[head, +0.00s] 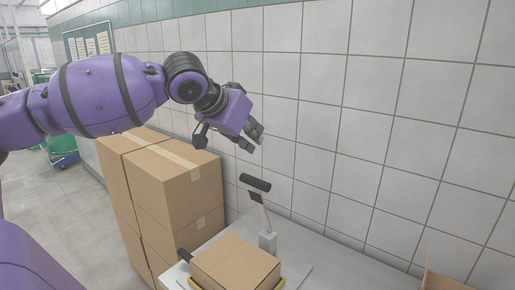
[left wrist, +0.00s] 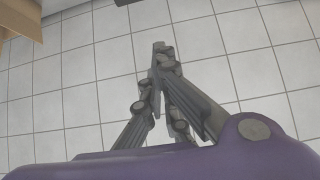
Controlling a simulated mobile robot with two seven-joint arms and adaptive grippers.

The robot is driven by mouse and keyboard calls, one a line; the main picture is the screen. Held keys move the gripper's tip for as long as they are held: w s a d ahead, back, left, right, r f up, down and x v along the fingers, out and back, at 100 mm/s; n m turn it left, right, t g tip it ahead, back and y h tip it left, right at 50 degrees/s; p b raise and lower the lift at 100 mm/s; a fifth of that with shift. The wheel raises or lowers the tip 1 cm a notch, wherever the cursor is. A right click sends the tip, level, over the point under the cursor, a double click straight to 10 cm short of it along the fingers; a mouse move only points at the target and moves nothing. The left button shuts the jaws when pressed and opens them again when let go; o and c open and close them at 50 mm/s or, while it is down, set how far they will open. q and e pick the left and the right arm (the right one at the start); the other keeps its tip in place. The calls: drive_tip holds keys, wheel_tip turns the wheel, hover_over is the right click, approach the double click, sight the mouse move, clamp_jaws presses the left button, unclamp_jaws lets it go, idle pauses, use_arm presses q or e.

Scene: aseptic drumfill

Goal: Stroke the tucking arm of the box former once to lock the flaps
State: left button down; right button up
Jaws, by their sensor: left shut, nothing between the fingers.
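The box former stands on the grey table at the bottom of the head view. Its tucking arm (head: 262,213) is a light lever with a black crossbar handle (head: 255,182), and it stands upright, leaning slightly left. A cardboard box (head: 236,265) sits in the former with its top flaps lying flat. My left gripper (head: 254,142) is shut and empty, above the handle and apart from it. In the left wrist view the closed fingers (left wrist: 160,48) point toward the tiled wall. My right gripper is in neither view.
Stacked closed cartons (head: 173,177) stand left of the table. The white tiled wall (head: 370,110) rises close behind it. Part of an open cardboard box (head: 446,280) shows at the bottom right. A black knob (head: 184,255) sticks out at the former's left side.

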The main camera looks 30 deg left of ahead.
use_arm(q)
drive_tip(key=shift+a+b+x, duration=0.3)
drive_tip(key=shift+b+x, duration=2.1)
drive_tip(key=shift+x, duration=2.2)
drive_tip(key=s+p, duration=0.1)
drive_tip(key=s+f+p, duration=0.2)
drive_tip(key=s, duration=0.1)
drive_tip(key=shift+d, duration=0.15)
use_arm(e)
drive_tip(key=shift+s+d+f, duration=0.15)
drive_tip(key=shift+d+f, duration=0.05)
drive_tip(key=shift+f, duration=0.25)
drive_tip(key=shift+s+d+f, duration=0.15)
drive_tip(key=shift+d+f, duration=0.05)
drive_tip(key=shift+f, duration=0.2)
use_arm(q)
drive_tip(key=shift+w, duration=0.1)
drive_tip(key=shift+f, duration=0.15)
